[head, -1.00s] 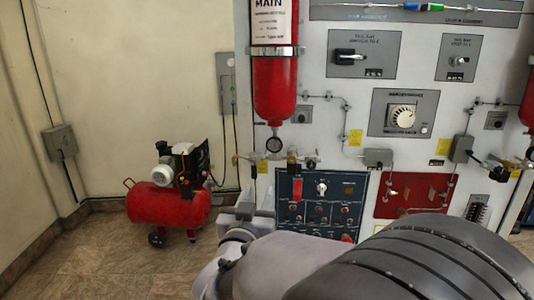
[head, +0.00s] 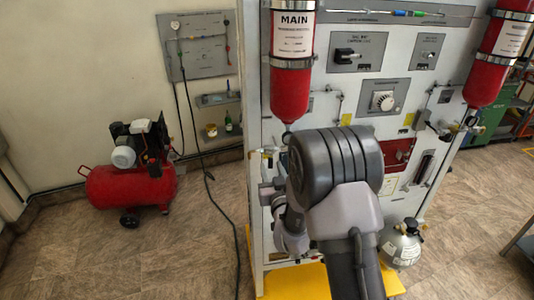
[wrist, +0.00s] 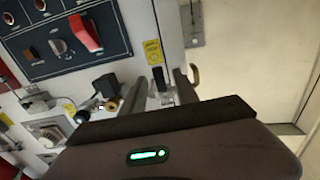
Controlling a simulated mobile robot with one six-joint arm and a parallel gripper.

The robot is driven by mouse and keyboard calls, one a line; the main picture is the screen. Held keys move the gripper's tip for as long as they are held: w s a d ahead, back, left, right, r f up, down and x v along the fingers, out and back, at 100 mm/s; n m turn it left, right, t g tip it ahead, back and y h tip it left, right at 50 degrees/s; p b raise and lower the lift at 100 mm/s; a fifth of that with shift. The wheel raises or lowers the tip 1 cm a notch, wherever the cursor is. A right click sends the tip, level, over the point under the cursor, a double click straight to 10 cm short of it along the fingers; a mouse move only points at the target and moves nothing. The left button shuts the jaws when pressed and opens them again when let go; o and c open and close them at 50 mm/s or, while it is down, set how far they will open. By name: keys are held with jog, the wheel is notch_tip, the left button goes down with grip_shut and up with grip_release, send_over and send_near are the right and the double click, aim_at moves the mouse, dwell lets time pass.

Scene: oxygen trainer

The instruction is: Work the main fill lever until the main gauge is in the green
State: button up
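The red cylinder marked MAIN (head: 291,85) hangs at the panel's left edge in the head view. My arm covers the area under it, so I cannot read the main gauge. In the wrist view my gripper (wrist: 158,84) has its two grey fingers apart. A small black handle (wrist: 157,76), which may be the main fill lever, shows between them with gaps on both sides. I cannot tell whether either finger touches it. The gripper's fingers are not clear in the head view.
In the wrist view a dark control panel (wrist: 62,40) with a red switch (wrist: 85,33) is at upper left, and a brass hook (wrist: 194,74) is right of the fingers. In the head view a red compressor (head: 132,185) stands left; a small gas bottle (head: 401,245) stands right of my arm.

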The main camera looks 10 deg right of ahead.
aim_at(270, 163)
jog(key=w, duration=0.6)
jog(key=shift+p, duration=0.35)
jog(key=shift+c, duration=0.5)
grip_shut()
